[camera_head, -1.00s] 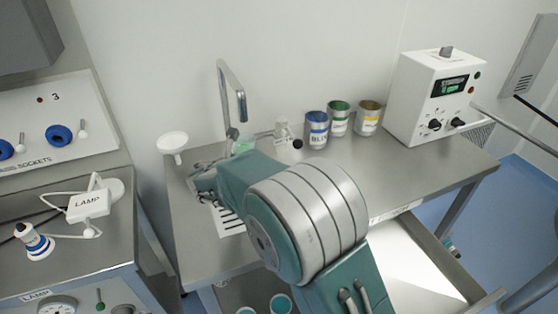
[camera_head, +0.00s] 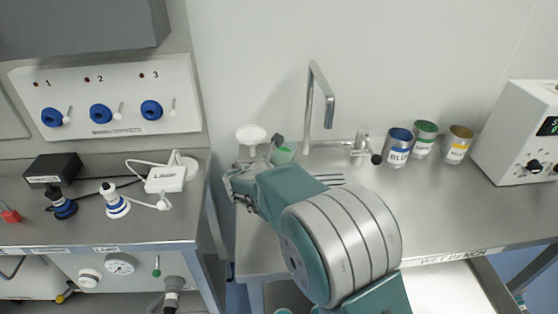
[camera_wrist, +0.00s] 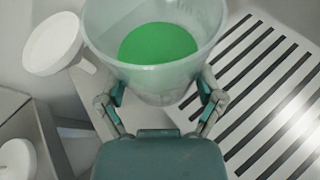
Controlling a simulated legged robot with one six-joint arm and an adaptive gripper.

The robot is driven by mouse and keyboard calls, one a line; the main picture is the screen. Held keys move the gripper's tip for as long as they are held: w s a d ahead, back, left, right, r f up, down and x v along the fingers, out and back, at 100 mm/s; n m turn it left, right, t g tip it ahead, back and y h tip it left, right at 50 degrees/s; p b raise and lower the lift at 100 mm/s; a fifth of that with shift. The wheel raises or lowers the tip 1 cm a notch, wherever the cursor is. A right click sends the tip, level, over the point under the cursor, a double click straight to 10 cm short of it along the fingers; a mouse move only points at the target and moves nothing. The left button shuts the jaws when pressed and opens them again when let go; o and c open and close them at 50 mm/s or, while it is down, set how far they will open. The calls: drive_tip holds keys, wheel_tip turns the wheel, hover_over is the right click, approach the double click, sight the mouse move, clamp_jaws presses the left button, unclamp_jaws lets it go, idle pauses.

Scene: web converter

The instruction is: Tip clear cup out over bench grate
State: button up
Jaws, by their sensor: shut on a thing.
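A clear cup with green contents (camera_wrist: 158,45) is held at the top middle of the wrist view. I look down into it; its exact tilt is hard to judge. In the head view, a bit of its green (camera_head: 284,155) shows behind my arm. My gripper (camera_wrist: 160,98) is shut on the cup, with one finger at each side. The slotted bench grate (camera_wrist: 265,95) is to the right of the cup in the wrist view, and the cup is not over its visible slots. In the head view my arm hides most of the grate (camera_head: 330,181).
A tall metal tap (camera_head: 318,95) and a small fitting (camera_head: 361,147) are behind the grate.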

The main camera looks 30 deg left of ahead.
drive_tip(key=shift+d+f+m+t+y, duration=0.15)
drive_tip(key=shift+d+f+m+y, duration=0.35)
drive_tip(key=shift+f+m, duration=0.3)
drive_tip(key=shift+d+f+m+t+y, duration=0.15)
drive_tip(key=shift+d+f+m+y, duration=0.35)
drive_tip(key=shift+m, duration=0.4)
drive_tip(key=shift+a+f+m+t+y, duration=0.15)
drive_tip(key=shift+a+f+m+y, duration=0.2)
drive_tip(key=shift+m, duration=0.3)
drive_tip(key=shift+a+f+m+t+y, duration=0.15)
drive_tip(key=shift+f+m+y, duration=0.15)
drive_tip(key=shift+m+y, duration=0.25)
drive_tip(key=shift+r+m+t+y, duration=0.5)
drive_tip(key=shift+r+m, duration=0.6)
drive_tip(key=shift+m, duration=0.3)
drive_tip(key=shift+d+r+m+t+y, duration=0.25)
drive_tip(key=shift+r+m, duration=0.3)
drive_tip(key=shift+m, duration=0.35)
drive_tip(key=shift+d+r+m+t+y, duration=0.1)
drive_tip(key=shift+r+m+t+y, duration=0.2)
drive_tip(key=shift+r+m, duration=0.45)
drive_tip(key=shift+f, duration=0.2)
